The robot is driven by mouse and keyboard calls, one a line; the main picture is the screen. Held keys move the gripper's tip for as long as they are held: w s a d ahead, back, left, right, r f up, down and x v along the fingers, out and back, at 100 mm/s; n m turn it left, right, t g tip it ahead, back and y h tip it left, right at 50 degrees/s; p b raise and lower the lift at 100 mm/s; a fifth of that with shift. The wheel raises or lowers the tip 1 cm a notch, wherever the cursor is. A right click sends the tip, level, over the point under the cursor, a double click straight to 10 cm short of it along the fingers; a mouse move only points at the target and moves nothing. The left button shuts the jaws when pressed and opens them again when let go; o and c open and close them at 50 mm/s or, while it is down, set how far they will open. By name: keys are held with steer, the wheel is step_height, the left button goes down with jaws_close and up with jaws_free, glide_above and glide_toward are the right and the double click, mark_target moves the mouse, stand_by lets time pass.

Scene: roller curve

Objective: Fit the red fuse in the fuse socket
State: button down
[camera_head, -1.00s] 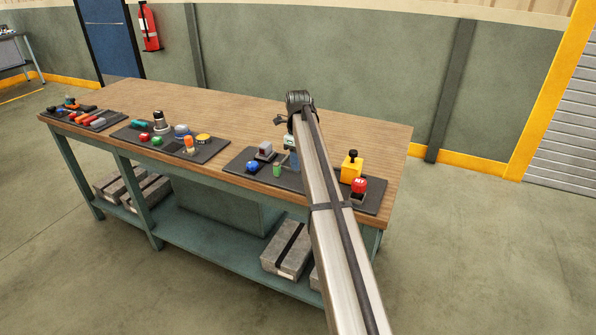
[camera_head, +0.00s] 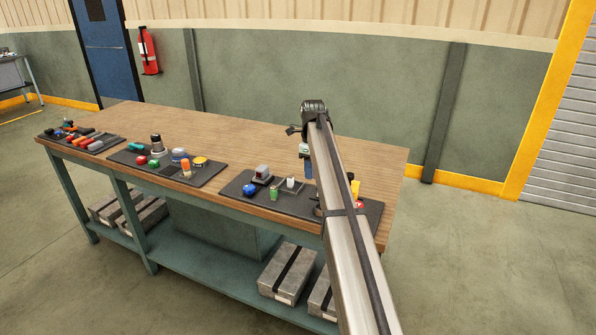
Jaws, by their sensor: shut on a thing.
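My gripper (camera_head: 307,168) hangs above the right-hand dark mat (camera_head: 238,186), at the far end of my arm. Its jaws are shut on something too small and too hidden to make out. I cannot pick out the red fuse with certainty. A small pale upright piece (camera_head: 290,182) on a dark base stands left of the gripper. I cannot tell whether it is the fuse socket. A green cylinder (camera_head: 273,193) stands just in front of it.
A blue knob (camera_head: 249,189) and a grey block (camera_head: 262,173) are on the same mat. Two more mats with several parts lie further left. The wooden tabletop (camera_head: 220,135) behind the mats is clear.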

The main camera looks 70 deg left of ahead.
steer(key=shift+n, duration=0.3)
steer(key=shift+w+a+f, duration=0.1)
steer(key=shift+w+f, duration=0.7)
steer(key=shift+f, duration=0.6)
steer(key=shift+w+a+f, duration=0.15)
steer(key=shift+w+f, duration=0.7)
steer(key=shift+f, duration=0.5)
steer(key=shift+w+a+f, duration=0.1)
steer(key=shift+w+f, duration=0.7)
steer(key=shift+f, duration=0.75)
